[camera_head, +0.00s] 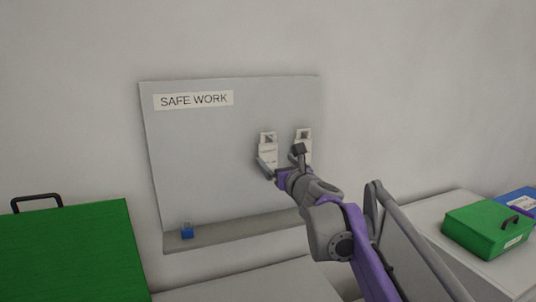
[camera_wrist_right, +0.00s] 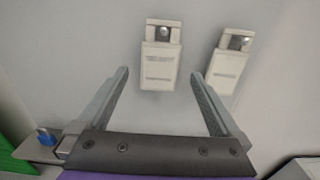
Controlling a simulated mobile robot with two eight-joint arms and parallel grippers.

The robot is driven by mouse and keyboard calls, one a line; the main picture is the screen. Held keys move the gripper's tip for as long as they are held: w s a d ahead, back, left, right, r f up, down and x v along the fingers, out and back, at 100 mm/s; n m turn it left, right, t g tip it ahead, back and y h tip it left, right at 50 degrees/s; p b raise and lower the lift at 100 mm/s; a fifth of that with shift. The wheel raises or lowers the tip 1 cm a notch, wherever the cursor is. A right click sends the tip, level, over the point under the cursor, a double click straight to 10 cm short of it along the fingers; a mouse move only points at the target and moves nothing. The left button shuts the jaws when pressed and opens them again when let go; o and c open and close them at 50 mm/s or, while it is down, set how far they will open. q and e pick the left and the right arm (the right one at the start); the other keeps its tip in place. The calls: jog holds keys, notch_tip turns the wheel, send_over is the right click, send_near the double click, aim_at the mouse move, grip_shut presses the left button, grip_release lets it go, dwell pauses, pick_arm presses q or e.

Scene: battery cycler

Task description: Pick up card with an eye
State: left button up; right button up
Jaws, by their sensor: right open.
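Two pale cards hang side by side on the grey "SAFE WORK" board (camera_head: 205,150). The left card (camera_head: 268,140) also shows in the right wrist view (camera_wrist_right: 158,65). The right card (camera_head: 304,135) is there too, slightly tilted (camera_wrist_right: 228,70). Each has a dark mark or clip at its top and faint print below; I cannot make out an eye on either. My right gripper (camera_head: 280,160) is open and empty in front of the board. In the wrist view its fingers (camera_wrist_right: 160,82) point at the left card, whose lower part lies between the fingertips. My left gripper is out of view.
A small blue padlock-like item (camera_head: 187,231) sits on the board's bottom ledge (camera_head: 235,231). A large green case (camera_head: 75,250) stands at the left. A green box (camera_head: 485,230) and a blue box (camera_head: 520,201) are on the right-hand surface.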

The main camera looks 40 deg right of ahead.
aim_at(269, 152)
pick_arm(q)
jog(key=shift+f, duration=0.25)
pick_arm(e)
jog(key=x, duration=0.5)
jog(key=shift+r, duration=0.15)
jog(key=shift+w+d, duration=0.15)
jog(key=shift+w, duration=0.2)
jog(key=shift+s, duration=0.1)
jog(key=shift+c, duration=0.2)
jog(key=shift+c, duration=1.1)
jog(key=c, duration=1)
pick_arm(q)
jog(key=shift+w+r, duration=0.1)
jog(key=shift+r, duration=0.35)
pick_arm(e)
jog(key=shift+r, duration=0.35)
pick_arm(q)
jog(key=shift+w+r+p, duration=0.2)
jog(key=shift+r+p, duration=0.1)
jog(key=shift+p, duration=0.05)
pick_arm(e)
jog(key=v, duration=1.8)
